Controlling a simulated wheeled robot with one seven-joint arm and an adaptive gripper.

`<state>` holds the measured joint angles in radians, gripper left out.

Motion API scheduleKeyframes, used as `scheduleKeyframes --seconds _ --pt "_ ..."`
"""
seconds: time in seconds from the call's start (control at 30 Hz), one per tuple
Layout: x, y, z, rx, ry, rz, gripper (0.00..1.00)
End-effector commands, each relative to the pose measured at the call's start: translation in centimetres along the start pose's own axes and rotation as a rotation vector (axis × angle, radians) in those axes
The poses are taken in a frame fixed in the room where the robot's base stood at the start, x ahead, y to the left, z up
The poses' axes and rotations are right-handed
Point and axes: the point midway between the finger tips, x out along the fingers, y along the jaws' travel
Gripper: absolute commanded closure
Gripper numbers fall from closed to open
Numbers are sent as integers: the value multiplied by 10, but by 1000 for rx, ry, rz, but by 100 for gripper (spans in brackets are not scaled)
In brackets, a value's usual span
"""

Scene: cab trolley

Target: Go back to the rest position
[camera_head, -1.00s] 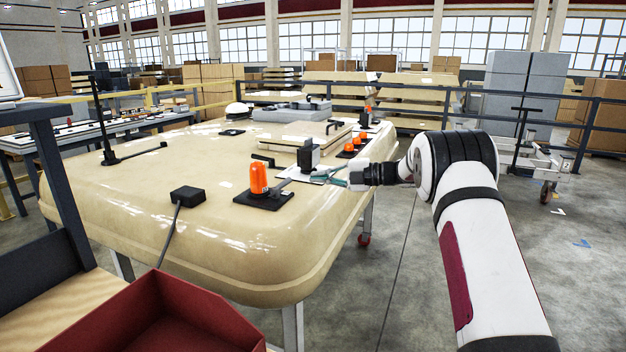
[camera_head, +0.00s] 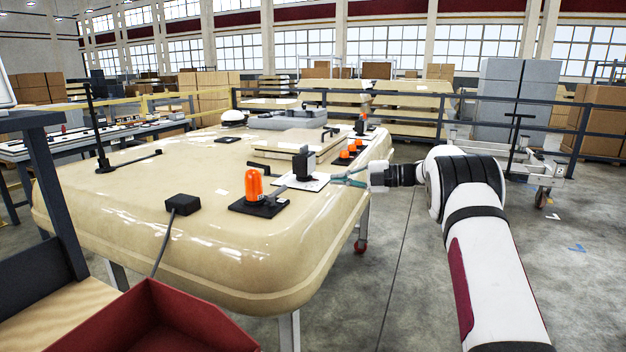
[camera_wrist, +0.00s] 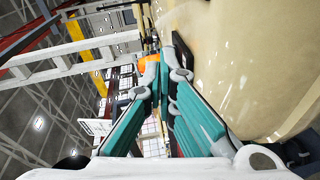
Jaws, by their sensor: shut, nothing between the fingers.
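My gripper (camera_head: 341,177) has teal fingers and is shut and empty. In the head view it is at the right edge of the cream cab roof (camera_head: 120,240), its tips beside a white plate (camera_head: 308,183) that bears a dark block (camera_head: 304,164). I cannot tell the exact gap to the plate. In the wrist view the gripper's fingers (camera_wrist: 164,62) come together at the tips, with the cream surface (camera_wrist: 250,60) to the right and an orange thing partly hidden behind the tips.
An orange beacon (camera_head: 254,184) stands on a black base on the roof, with smaller orange beacons (camera_head: 348,151) farther back. A red bin (camera_head: 150,315) is at the lower left. The floor (camera_head: 400,290) around my arm is open. A grey trolley (camera_head: 540,170) stands at the right.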

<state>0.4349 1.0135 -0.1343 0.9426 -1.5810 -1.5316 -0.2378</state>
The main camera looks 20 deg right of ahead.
Motion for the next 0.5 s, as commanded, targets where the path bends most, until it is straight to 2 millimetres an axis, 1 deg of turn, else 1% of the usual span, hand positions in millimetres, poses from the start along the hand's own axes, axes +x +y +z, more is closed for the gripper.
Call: scheduleKeyframes --seconds 0.07,0.17,0.27,0.3,0.37,0.4,0.5 --pt "0 1 0 0 -2 1 100" --pt "3 14 2 -1 -34 15 100" --pt "6 49 7 5 -127 56 100" --pt "6 67 9 12 -181 79 100" --pt "6 97 12 32 -272 119 100" --pt "3 117 13 49 -337 149 100" --pt "-6 160 12 109 -493 220 100"
